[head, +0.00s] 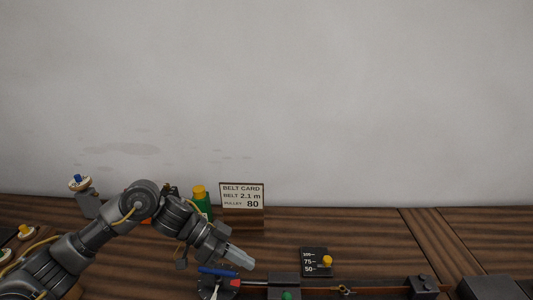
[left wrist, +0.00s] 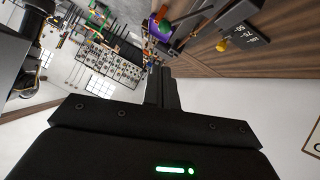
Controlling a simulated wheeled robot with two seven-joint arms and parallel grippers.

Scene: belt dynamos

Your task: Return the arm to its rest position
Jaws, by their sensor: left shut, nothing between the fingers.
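My left arm reaches in from the left in the head view. Its gripper (head: 239,257) is shut and empty, tilted down to the right above the wooden bench. In the left wrist view its closed fingers (left wrist: 162,88) point toward the room, with nothing between them. In the head view the gripper is just above a blue-handled item (head: 218,271) on the bench; I cannot tell whether they touch. My right gripper is not in view.
A belt card (head: 242,196) reading 2.1 m and 80 stands at the back beside a green bottle with a yellow cap (head: 200,196). Dark boxes (head: 490,289) stand at front right. The back right bench is clear.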

